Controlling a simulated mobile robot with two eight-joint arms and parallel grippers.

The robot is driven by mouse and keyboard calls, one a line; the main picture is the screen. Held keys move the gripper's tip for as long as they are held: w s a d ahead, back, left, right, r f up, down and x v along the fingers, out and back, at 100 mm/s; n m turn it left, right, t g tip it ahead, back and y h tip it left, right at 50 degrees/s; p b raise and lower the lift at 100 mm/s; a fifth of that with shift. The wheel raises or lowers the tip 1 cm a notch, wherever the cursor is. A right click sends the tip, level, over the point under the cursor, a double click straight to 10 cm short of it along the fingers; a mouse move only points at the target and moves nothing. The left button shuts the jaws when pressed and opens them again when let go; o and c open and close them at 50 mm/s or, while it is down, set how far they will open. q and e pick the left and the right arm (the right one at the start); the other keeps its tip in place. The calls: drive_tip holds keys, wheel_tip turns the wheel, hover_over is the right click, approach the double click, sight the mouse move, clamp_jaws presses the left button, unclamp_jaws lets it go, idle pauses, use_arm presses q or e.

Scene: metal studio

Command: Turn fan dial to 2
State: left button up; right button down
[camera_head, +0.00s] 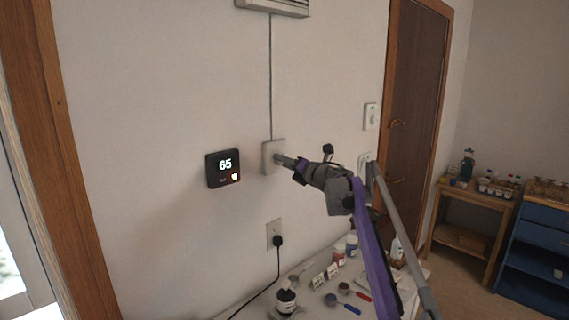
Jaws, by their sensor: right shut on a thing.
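A square white wall plate (267,150) sits on the wall, with a thin grey line running up from it toward a grey louvred unit; I take it for the fan dial's plate. My right gripper (281,160) comes in from the right and is shut on the dial at the plate's middle. The knob is mostly hidden by the fingertips, and I cannot read any number or pointer on it. My left gripper is not in view.
A black thermostat (223,167) reading 65 is just left of the plate. The grey louvred unit (275,5) is above. An outlet (274,234) with a black plug is below. Another wall plate (370,116) is near the brown door (416,100). A cluttered white table (255,308) stands below.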

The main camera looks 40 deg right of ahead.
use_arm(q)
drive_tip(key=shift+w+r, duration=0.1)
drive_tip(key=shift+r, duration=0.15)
use_arm(e)
drive_tip(key=shift+r+m, duration=0.1)
drive_tip(key=shift+m, duration=0.2)
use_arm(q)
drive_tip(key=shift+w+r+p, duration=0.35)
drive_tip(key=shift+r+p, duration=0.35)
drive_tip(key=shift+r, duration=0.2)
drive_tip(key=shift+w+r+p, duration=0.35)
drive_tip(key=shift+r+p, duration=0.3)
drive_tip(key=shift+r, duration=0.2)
use_arm(e)
drive_tip(key=shift+d+r+m+g+y, duration=0.1)
drive_tip(key=shift+m+g+y, duration=0.1)
drive_tip(key=shift+m, duration=2.45)
drive_tip(key=shift+m+g+y, duration=0.1)
drive_tip(key=shift+m+g, duration=0.1)
drive_tip(key=shift+m, duration=2.45)
drive_tip(key=shift+c, duration=2.4)
unclamp_jaws()
